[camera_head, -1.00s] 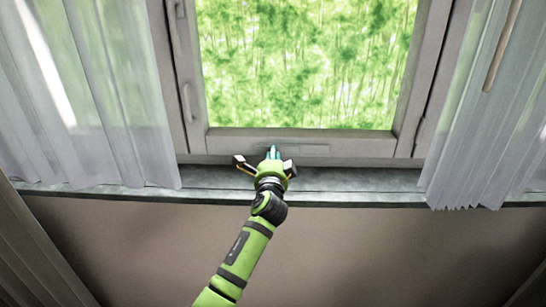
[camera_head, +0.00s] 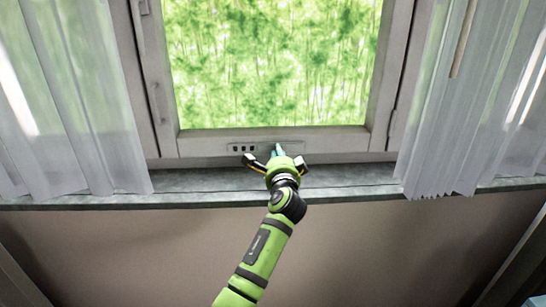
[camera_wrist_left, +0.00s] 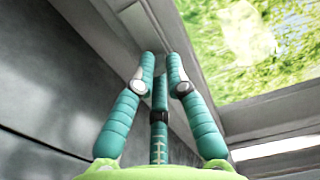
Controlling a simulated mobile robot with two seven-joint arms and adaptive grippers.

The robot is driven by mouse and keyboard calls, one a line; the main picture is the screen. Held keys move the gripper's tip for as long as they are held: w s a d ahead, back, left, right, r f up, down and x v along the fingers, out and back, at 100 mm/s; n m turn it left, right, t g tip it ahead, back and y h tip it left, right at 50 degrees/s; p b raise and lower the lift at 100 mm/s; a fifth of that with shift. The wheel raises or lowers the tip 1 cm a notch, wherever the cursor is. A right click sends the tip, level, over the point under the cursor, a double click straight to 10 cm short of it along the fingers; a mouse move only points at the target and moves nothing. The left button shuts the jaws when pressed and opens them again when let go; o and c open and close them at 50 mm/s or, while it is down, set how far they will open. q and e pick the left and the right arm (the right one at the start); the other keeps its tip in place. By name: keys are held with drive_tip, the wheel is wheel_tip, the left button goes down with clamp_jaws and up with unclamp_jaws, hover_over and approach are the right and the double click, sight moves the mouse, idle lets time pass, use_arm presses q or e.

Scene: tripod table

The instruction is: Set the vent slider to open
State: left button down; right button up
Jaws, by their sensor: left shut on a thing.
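The vent (camera_head: 243,148) is a narrow pale plate set in the bottom rail of the window frame. Several small dark slots show at its left end. My left gripper (camera_head: 277,150) is at the right part of the vent, its teal fingers pointing at the plate. In the left wrist view the fingertips of my left gripper (camera_wrist_left: 162,58) are close together against the pale window rail. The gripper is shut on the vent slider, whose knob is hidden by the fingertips. My right gripper is not in view.
A grey sill (camera_head: 200,184) runs below the window, under my left gripper. Sheer curtains hang at the left (camera_head: 70,100) and right (camera_head: 450,130). A window handle (camera_head: 157,103) is on the left frame. The sill near the gripper is clear.

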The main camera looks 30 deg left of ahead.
use_arm(q)
drive_tip(key=c, duration=1.7)
unclamp_jaws()
drive_tip(key=shift+d+f, duration=0.15)
drive_tip(key=o, duration=0.5)
drive_tip(key=shift+w+d, duration=0.1)
drive_tip(key=shift+w, duration=0.05)
drive_tip(key=shift+s, duration=0.3)
drive_tip(key=v, duration=1.1)
drive_tip(key=shift+s+d, duration=0.15)
drive_tip(key=shift+s, duration=0.1)
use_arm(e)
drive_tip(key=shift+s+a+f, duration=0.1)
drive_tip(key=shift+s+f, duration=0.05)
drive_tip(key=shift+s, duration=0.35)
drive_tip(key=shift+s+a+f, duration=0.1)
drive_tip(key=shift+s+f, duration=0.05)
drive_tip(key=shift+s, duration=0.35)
